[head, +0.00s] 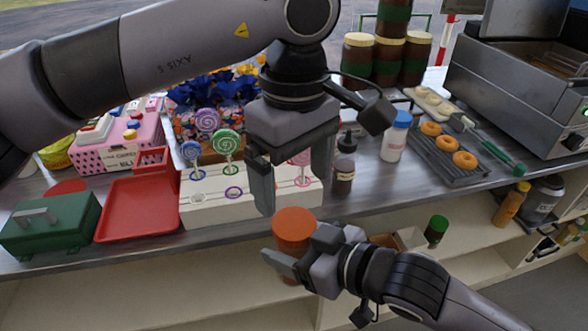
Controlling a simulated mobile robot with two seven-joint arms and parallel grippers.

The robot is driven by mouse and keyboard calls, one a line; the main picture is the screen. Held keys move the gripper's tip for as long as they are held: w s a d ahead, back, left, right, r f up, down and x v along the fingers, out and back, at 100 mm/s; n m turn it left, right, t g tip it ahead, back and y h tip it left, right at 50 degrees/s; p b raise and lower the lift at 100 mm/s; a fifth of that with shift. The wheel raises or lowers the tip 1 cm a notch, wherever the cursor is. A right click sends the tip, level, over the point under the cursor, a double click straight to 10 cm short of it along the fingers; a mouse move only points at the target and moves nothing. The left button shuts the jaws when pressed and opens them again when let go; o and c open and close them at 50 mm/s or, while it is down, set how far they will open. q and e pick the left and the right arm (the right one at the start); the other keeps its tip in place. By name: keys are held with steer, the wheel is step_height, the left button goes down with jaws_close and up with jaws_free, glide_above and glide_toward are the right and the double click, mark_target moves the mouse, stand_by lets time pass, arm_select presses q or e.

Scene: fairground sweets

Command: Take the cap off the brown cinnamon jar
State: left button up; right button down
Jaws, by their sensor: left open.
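A jar with a wide round orange-brown cap (293,229) is held in front of the counter's edge, seen from above. Its cap is on, and most of its body is hidden under the cap and behind my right gripper; I cannot read a label. My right gripper (292,254) comes in from the lower right and is shut around the jar below the cap. My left gripper (293,193) points down just above the cap, its fingers apart with nothing between them. It appears clear of the cap. A small dark brown jar (343,176) with a label stands on the counter.
A lollipop stand (205,211) is close behind the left gripper. A red tray (135,212) and green box (48,228) are at left. A blue-capped shaker (395,140) and a doughnut rack (440,160) are at right. Shelves lie below the counter.

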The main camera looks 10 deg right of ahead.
mark_target(294, 222)
arm_select(q)
steer(key=shift+r+m, duration=0.2)
steer(key=shift+m, duration=0.4)
steer(key=shift+f, duration=0.15)
step_height(294, 222, down, 8)
steer(key=shift+r, duration=0.2)
steer(key=c, duration=1.1)
steer(key=n, duration=0.9)
